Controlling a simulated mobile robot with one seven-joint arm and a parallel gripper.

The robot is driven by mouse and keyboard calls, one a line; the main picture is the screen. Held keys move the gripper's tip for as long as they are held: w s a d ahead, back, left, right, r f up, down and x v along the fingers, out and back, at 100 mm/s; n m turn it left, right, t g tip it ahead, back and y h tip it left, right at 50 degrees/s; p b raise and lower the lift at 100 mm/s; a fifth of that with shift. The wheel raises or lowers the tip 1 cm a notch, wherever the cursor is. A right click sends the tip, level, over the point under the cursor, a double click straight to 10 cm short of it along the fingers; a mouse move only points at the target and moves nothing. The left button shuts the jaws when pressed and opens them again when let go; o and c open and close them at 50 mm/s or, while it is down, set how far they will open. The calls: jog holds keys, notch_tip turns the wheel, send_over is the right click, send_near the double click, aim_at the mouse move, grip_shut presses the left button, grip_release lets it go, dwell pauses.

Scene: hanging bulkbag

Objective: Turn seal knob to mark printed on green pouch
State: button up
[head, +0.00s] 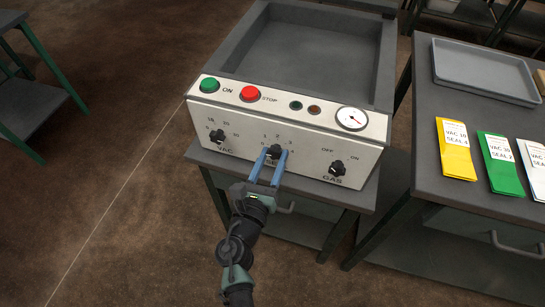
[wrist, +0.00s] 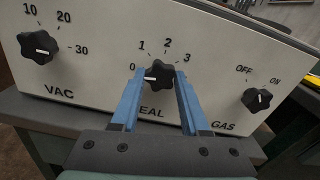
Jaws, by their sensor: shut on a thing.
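The black SEAL knob (wrist: 158,74) is on the machine's white front panel, below an arc of numbers. Its white pointer line is on its left side, towards the 0. My gripper (head: 270,158) has its two blue fingers on either side of the knob, shut on it; the fingers also show in the wrist view (wrist: 158,88). The fingers cover part of the SEAL label. The green pouch (head: 501,165) lies on the right-hand table in the head view. Its white label reads VAC and SEAL, with what looks like a 2 after SEAL; the print is small.
The VAC knob (wrist: 38,47) is left of the SEAL knob and the GAS knob (wrist: 257,99) right. A green button (head: 210,85), red button (head: 250,93) and gauge (head: 352,118) sit above. A yellow pouch (head: 455,150), white pouch (head: 536,168) and grey tray (head: 487,72) are right.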

grip_shut()
jog(key=shift+m+b, duration=0.3)
jog(key=m+b, duration=0.2)
jog(key=m, duration=0.1)
jog(key=shift+f+m, duration=0.15)
jog(key=shift+m, duration=0.25)
jog(key=m+b, duration=0.4)
jog(key=m, duration=0.1)
jog(key=shift+a, duration=0.1)
jog(key=m+b, duration=0.3)
jog(key=m, duration=0.2)
jog(key=shift+m+b, duration=0.3)
jog(key=shift+m, duration=0.1)
jog(key=shift+r+m+b, duration=0.15)
jog(key=shift+m+b, duration=0.55)
jog(key=shift+m, duration=0.45)
jog(key=shift+r+m+b, duration=0.1)
jog(key=shift+m+b, duration=0.6)
jog(key=shift+m, duration=0.45)
